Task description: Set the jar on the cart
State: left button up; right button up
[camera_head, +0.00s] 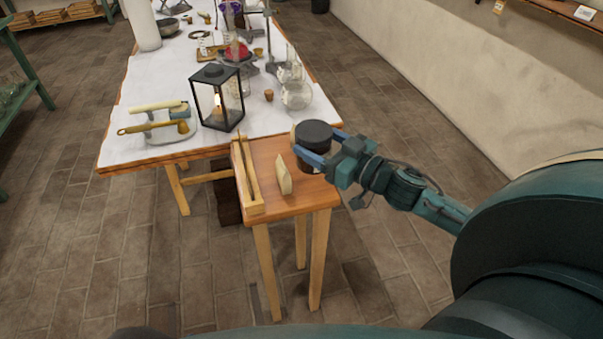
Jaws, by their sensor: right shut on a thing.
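The dark jar (314,134), with a broad black lid, is at the right edge of the small wooden stand (310,191). My right gripper (320,150) reaches in from the right and is shut on the jar, its blue fingers around the upper body just under the lid. The jar looks upright. Its lower part overlaps the stand's top in the picture, and I cannot tell whether it touches it. The stand has straight legs and no wheels show; nothing else in view looks like a cart. My left gripper is not in view.
A cream block (284,178) stands on the stand beside a wooden rack (249,180). A long table with a white cloth (200,145) adjoins it, carrying a lantern (218,98), a glass flask (296,95) and other glassware. Open brick floor (400,110) lies to the right.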

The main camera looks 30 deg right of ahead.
notch_tip(320, 180, down, 8)
jog(key=shift+f+b, duration=0.15)
jog(key=shift+b, duration=0.75)
jog(key=o, duration=1.1)
jog(key=shift+f, duration=0.15)
jog(key=v, duration=1.2)
